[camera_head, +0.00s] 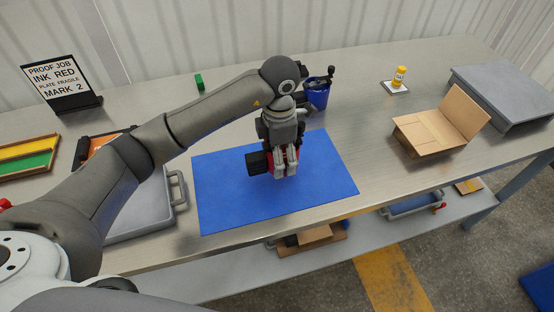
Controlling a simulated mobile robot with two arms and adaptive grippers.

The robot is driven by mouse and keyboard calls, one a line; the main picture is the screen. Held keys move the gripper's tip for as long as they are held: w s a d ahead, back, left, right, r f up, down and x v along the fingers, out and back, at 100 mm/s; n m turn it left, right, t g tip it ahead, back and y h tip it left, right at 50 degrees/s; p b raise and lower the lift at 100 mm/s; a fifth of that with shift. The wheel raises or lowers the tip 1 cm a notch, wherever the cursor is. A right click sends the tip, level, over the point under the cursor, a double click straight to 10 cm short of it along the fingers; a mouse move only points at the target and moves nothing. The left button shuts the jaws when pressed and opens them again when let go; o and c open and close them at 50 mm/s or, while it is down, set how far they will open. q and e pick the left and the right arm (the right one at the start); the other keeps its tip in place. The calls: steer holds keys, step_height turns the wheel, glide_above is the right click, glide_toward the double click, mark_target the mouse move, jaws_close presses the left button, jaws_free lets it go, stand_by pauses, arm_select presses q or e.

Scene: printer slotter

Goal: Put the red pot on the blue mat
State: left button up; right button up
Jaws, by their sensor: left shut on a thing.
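My left gripper (286,168) is over the blue mat (232,192), near its middle. The gripper points down and is shut on a red thing, which I take to be the red pot (297,152). Only small red patches show beside the fingers; the rest is hidden by the gripper. I cannot tell whether the pot touches the mat or is just above it. My right gripper is not in view.
A blue pot (318,97) with dark tools stands behind the mat. A grey tray (150,210) lies left of the mat.

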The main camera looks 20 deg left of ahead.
arm_select(q)
steer(key=f, duration=0.1)
steer(key=f+p, duration=0.1)
steer(key=f, duration=0.1)
steer(key=shift+w+a+p, duration=0.1)
steer(key=shift+a+p, duration=0.2)
steer(key=shift+f, duration=0.25)
steer(key=shift+f, duration=0.1)
steer(key=shift+f, duration=0.15)
steer(key=o, duration=1.3)
steer(key=shift+o, duration=0.2)
